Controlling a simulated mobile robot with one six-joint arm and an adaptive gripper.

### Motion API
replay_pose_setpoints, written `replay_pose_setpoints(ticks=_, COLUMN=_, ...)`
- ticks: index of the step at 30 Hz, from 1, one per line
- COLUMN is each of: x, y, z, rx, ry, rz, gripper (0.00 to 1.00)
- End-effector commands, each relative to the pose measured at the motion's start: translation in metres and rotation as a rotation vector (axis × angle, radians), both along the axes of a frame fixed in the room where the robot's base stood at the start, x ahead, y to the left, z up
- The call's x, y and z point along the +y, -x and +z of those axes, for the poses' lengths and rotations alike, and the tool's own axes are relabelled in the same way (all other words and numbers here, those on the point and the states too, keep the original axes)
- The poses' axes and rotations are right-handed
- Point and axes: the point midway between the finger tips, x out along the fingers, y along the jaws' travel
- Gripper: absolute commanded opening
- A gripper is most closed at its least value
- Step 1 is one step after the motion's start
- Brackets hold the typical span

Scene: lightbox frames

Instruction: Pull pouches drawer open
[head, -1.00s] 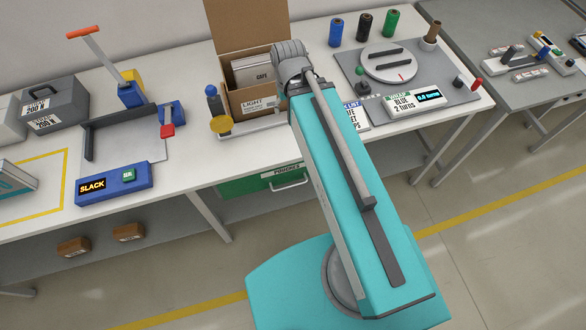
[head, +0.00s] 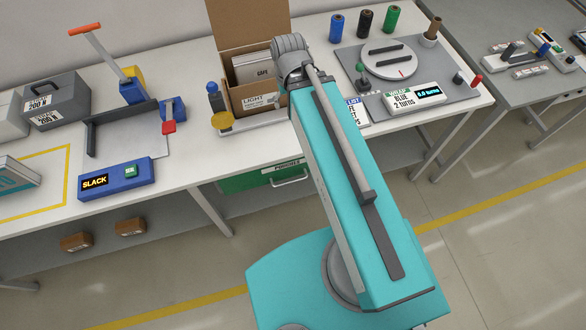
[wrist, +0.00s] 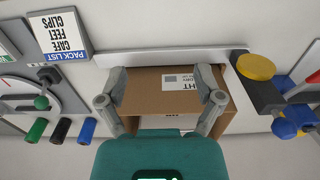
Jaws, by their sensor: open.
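The green pouches drawer (head: 240,181) sits under the white bench in the head view, below the cardboard box. It has a POUCHES label (head: 288,164) and a pale bar handle (head: 289,181), and looks shut. My arm covers the space to its right. My gripper (wrist: 162,76) is open in the wrist view, its two fingers spread and empty in front of the cardboard box. The gripper is hidden in the head view behind my arm. The drawer does not show in the wrist view.
The open cardboard box (head: 262,101) stands on the bench (head: 205,150) above the drawer. A pack list card (wrist: 60,38) and a turntable (head: 388,60) lie beside it. A bench leg (head: 211,211) stands left of the drawer. The floor in front is clear.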

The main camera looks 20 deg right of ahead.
Motion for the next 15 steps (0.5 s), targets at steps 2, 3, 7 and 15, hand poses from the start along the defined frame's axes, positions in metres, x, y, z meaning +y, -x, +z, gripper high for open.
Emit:
replay_pose_setpoints(ticks=2, x=0.0, y=0.0, z=-0.001, rx=0.0, ry=0.0, rz=0.0, gripper=0.67)
replay_pose_setpoints(ticks=3, x=0.0, y=0.0, z=-0.002, rx=0.0, ry=0.0, rz=0.0, gripper=0.59)
replay_pose_setpoints(ticks=7, x=0.0, y=0.0, z=-0.012, rx=0.0, ry=0.0, rz=0.0, gripper=0.51)
replay_pose_setpoints(ticks=15, x=0.0, y=0.0, z=-0.047, rx=0.0, ry=0.0, rz=0.001, gripper=0.51)
